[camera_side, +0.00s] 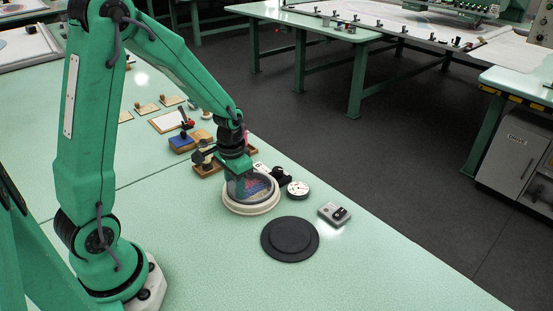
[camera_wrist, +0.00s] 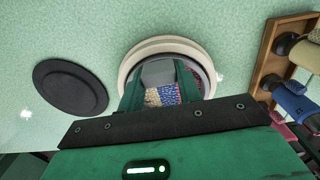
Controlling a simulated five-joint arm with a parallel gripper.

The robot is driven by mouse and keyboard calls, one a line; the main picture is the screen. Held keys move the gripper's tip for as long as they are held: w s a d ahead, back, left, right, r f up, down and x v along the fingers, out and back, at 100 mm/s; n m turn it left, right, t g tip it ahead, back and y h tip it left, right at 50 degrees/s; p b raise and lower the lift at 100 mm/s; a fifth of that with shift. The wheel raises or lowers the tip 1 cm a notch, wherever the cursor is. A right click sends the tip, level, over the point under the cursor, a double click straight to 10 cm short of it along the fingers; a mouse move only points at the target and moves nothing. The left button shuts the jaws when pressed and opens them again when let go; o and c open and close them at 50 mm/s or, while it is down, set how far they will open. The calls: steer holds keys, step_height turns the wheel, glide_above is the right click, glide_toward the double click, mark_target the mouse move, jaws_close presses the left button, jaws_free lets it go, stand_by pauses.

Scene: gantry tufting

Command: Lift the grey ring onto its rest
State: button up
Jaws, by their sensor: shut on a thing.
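A cream round base (camera_side: 248,207) stands on the green table under my gripper (camera_side: 240,184); it also shows in the wrist view (camera_wrist: 150,45). The grey ring (camera_side: 231,191) sits within the base's rim, around a speckled pink, blue and beige surface (camera_wrist: 160,96). In the wrist view, my gripper (camera_wrist: 158,84) is shut on a grey block (camera_wrist: 158,71) that appears to be part of the ring. The fingers and block hide part of the ring. I cannot tell whether the ring is clear of the base. A black stepped disc (camera_side: 289,238), possibly the rest, lies flat and empty beside the base.
A small grey box (camera_side: 334,214) and a round white dial (camera_side: 298,188) stand right of the base. Wooden holders with tools (camera_side: 190,140) stand behind it. The table's edge runs close along the right. The table in front of the disc is clear.

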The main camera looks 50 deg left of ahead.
steer(key=shift+r, duration=0.2)
steer(key=shift+r, duration=0.9)
step_height(320, 180, up, 2)
steer(key=shift+d+r, duration=0.15)
steer(key=s+d+r, duration=0.3)
steer(key=d+r, duration=0.3)
steer(key=d, duration=0.4)
steer(key=shift+s+d+r, duration=0.25)
steer(key=shift+s+d, duration=0.05)
steer(key=shift+d, duration=0.1)
steer(key=shift+d, duration=0.15)
steer(key=s+d, duration=0.3)
steer(key=d, duration=0.4)
steer(key=s+d, duration=0.4)
steer(key=d, duration=0.3)
steer(key=shift+s+d+f, duration=0.15)
steer(key=shift+d+f, duration=0.25)
